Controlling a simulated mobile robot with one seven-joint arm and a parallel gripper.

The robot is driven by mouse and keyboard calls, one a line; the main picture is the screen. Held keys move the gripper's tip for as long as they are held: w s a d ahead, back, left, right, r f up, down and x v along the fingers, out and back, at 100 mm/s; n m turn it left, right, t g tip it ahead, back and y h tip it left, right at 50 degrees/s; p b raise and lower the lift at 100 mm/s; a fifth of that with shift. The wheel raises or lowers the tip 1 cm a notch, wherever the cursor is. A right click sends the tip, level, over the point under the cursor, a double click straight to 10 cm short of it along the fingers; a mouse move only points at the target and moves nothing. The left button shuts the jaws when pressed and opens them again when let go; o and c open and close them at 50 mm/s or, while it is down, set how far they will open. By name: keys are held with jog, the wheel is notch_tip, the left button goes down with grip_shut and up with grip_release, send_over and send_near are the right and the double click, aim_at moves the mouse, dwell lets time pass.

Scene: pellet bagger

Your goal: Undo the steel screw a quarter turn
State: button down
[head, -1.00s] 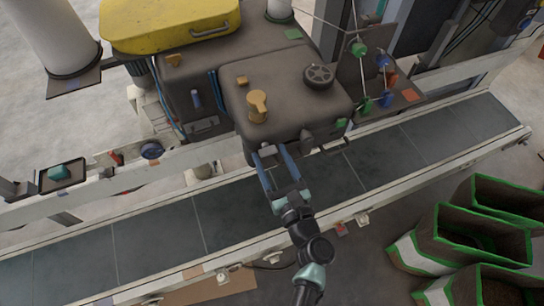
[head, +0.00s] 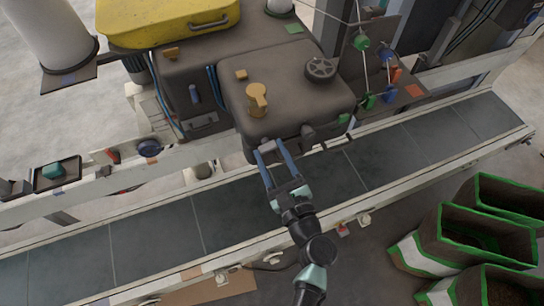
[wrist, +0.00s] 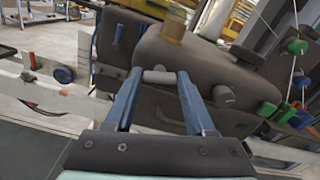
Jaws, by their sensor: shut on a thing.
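The steel screw (head: 267,147) is a small light grey piece on the front face of the dark brown machine housing (head: 318,100), low on its left. In the wrist view the screw (wrist: 158,75) shows as a short grey bar between my blue fingertips. My gripper (head: 268,151) reaches to it from the front, over the belt, with a finger on each side. In the wrist view my gripper (wrist: 156,80) is shut on the screw. The screw's shank and seat are hidden.
An orange knob (head: 257,98) and a black handwheel (head: 321,68) sit on top of the housing. A dark knob (wrist: 223,96) is close right of my fingers. The conveyor belt (head: 150,241) runs below my arm. Open bags (head: 490,225) stand at right.

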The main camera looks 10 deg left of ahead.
jog(key=shift+a+f+n+b, duration=0.1)
jog(key=shift+n+b, duration=3.5)
jog(key=shift+n, duration=0.15)
jog(key=shift+a+f+n+b, duration=0.1)
jog(key=shift+n+b, duration=3.45)
jog(key=shift+n, duration=0.2)
jog(key=shift+d, duration=0.1)
jog(key=shift+c, duration=1.2)
grip_release()
jog(key=shift+s, duration=0.1)
